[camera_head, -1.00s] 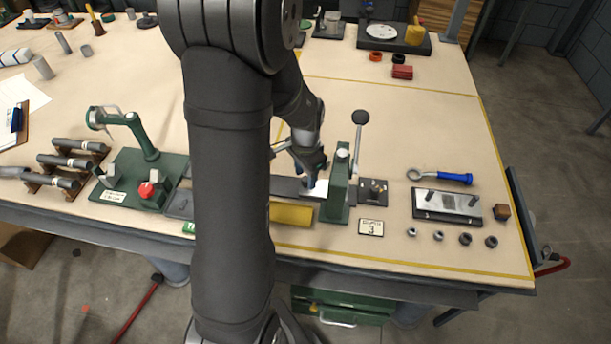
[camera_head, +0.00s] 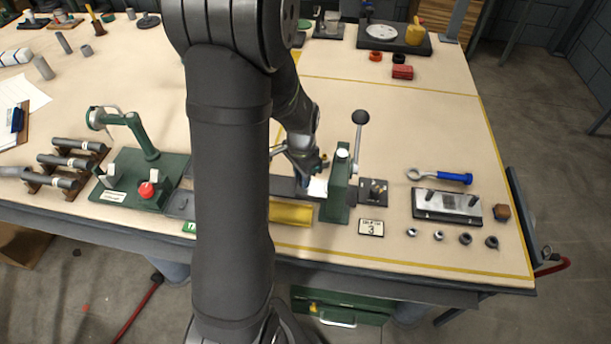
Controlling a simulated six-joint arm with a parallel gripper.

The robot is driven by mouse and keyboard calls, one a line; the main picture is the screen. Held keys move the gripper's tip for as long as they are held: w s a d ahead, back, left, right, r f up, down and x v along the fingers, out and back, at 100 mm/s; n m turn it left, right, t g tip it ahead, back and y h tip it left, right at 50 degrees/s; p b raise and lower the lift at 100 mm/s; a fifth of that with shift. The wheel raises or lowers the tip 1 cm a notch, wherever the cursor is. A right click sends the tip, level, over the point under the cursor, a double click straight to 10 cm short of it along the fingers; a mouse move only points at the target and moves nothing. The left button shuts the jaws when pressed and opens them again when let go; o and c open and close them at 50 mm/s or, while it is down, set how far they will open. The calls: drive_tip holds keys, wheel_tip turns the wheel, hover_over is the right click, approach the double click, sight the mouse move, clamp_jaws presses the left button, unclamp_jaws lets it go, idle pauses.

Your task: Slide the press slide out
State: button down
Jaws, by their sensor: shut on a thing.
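The green press (camera_head: 338,190) stands right of centre on the bench, with a lever ending in a black ball knob (camera_head: 360,117). The press slide shows as a pale plate (camera_head: 318,188) at the left foot of the press, with a dark rail (camera_head: 284,187) running left from it behind my arm. My gripper (camera_head: 304,184) is low over the rail at the left end of the pale plate, shut on the press slide. The fingertips are small and partly dark, so the exact grip is hard to see.
A yellow block (camera_head: 291,213) lies in front of the rail. A number 3 sign (camera_head: 371,227) and a small dark block (camera_head: 374,192) stand by the press. A green fixture (camera_head: 145,180) is left of my arm.

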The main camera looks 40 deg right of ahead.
drive_tip(key=w+a, duration=0.7)
drive_tip(key=shift+w+a, duration=0.15)
drive_tip(key=shift+w, duration=0.1)
drive_tip(key=c, duration=1.3)
unclamp_jaws()
drive_tip(key=shift+a, duration=0.1)
drive_tip(key=shift+o, duration=0.2)
wheel_tip(320, 180, up, 18)
drive_tip(key=shift+f, duration=0.25)
wheel_tip(320, 180, down, 18)
drive_tip(key=shift+r, duration=0.2)
